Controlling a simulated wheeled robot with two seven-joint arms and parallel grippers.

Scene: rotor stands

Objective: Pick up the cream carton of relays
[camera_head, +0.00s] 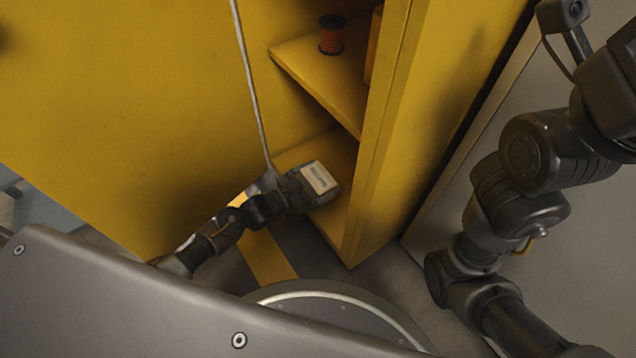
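The cream carton (319,178), with a dark printed label on its face, is at the mouth of the lower shelf of the yellow cabinet. My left gripper (300,188) comes in from the left and is right at the carton's left side, overlapping it in the view. The fingers are dark and small, and I cannot tell whether they are closed on the carton or only beside it. My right arm is folded at the right, and its gripper is outside the view.
The yellow cabinet (385,150) has an upper shelf (325,75) holding an orange-and-black spool (331,36). Its open yellow door fills the left side. The cabinet's side wall stands close to the right of the carton. A yellow floor stripe (266,256) lies below.

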